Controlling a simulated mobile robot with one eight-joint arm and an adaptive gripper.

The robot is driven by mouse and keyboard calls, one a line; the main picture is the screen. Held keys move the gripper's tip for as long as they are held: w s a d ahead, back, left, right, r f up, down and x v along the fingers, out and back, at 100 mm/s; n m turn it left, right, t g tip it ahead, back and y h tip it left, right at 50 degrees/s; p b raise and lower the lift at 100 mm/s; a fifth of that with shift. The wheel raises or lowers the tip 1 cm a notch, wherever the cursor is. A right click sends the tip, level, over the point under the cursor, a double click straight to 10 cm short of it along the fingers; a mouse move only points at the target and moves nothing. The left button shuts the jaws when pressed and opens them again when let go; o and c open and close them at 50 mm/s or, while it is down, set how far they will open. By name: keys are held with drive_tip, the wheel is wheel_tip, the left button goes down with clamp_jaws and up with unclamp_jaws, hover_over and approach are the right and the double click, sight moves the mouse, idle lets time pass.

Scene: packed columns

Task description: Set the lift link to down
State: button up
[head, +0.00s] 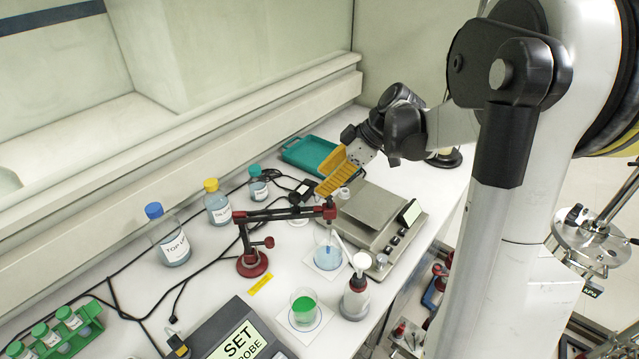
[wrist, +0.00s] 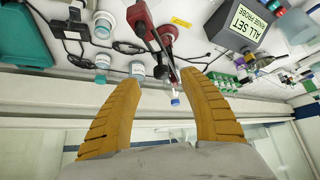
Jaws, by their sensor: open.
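The likely lift link (head: 285,214) is a dark bar with red joints, roughly level, on a stand with a round red base (head: 252,264). A beaker of blue liquid (head: 327,254) stands below its right end. My gripper (head: 331,180) is open and empty, its yellow fingers above and behind the link's right end, apart from it as far as I can tell. In the wrist view the fingers (wrist: 163,75) are spread wide, with the dark link (wrist: 150,32) and red stand parts (wrist: 170,38) beyond them. No lift label is readable.
A balance (head: 375,218) and teal tray (head: 308,152) stand near my arm. Capped bottles (head: 217,204) line the back, with cables around them. A green-filled beaker (head: 304,306), a white-topped bottle (head: 355,295) and a SET sign box (head: 232,335) occupy the front.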

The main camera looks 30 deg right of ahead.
drive_tip(key=c, duration=0.3)
drive_tip(key=r+n, duration=0.1)
drive_tip(key=r, duration=0.1)
drive_tip(key=s+r+n+t+y, duration=0.1)
drive_tip(key=r, duration=0.2)
drive_tip(key=r+n, duration=0.1)
drive_tip(key=r, duration=0.1)
drive_tip(key=shift+s+a+r+y+p, duration=0.1)
drive_tip(key=shift+s+r+y+p, duration=0.1)
drive_tip(key=shift+y+p, duration=0.2)
clamp_jaws()
hover_over(296, 195)
drive_tip(key=s, duration=0.1)
wheel_tip(296, 195, down, 6)
drive_tip(key=shift+f+b, duration=0.15)
drive_tip(key=shift+b, duration=0.3)
drive_tip(key=f, duration=0.1)
drive_tip(key=w+f, duration=0.1)
drive_tip(key=f, duration=0.1)
drive_tip(key=shift+f, duration=0.2)
drive_tip(key=shift+w+f, duration=0.1)
drive_tip(key=shift+f, duration=0.35)
